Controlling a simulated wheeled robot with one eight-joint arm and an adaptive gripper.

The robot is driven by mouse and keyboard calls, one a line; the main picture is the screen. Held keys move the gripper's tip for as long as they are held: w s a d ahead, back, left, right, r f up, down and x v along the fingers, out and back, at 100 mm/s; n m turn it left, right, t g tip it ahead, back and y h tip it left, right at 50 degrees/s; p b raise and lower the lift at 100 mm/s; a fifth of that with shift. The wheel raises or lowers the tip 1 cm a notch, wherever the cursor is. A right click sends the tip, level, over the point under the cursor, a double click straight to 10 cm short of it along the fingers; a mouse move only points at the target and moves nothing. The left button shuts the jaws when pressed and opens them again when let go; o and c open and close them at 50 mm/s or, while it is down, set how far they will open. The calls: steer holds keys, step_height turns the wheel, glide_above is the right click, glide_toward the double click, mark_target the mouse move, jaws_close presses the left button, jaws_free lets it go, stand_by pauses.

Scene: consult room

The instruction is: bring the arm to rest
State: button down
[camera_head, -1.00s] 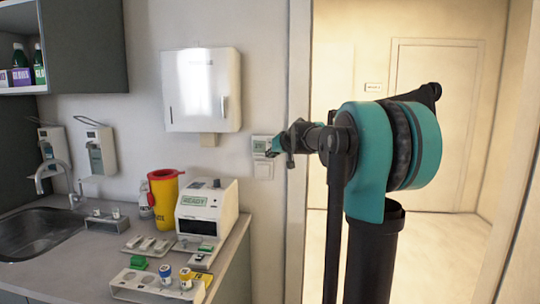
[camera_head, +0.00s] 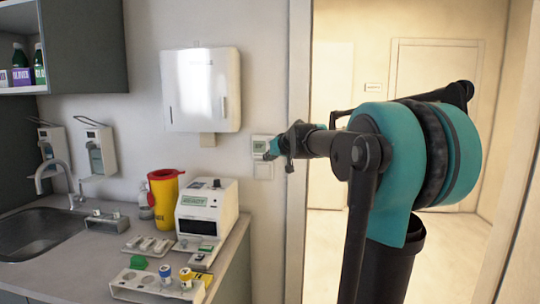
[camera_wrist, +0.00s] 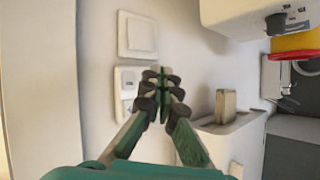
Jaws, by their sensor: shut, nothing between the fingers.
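My gripper (camera_head: 272,151) is at the end of my teal and black arm, in front of the wall beside the doorway in the head view. It is above and to the right of the white device with a READY screen (camera_head: 206,212). In the wrist view my gripper (camera_wrist: 160,78) has its fingertips together with nothing between them. Behind it in that view are a white wall switch (camera_wrist: 137,35) and a wall unit (camera_wrist: 126,88). I cannot tell whether the fingers touch the wall.
A sink (camera_head: 35,232) is at left. A white dispenser (camera_head: 200,90) hangs above. The doorway (camera_head: 340,70) is open at right.

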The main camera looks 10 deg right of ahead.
stand_by(0.5)
steer(key=s+d+f+g+h, duration=0.2)
steer(key=s+f+g, duration=0.1)
steer(key=s+f, duration=1.6)
steer(key=s+d+f+m+g+h, duration=0.1)
steer(key=s+f+g, duration=0.3)
steer(key=s+f, duration=1.5)
steer(key=shift+s+d+h, duration=0.55)
steer(key=shift+s+h, duration=0.05)
steer(key=shift+s, duration=0.1)
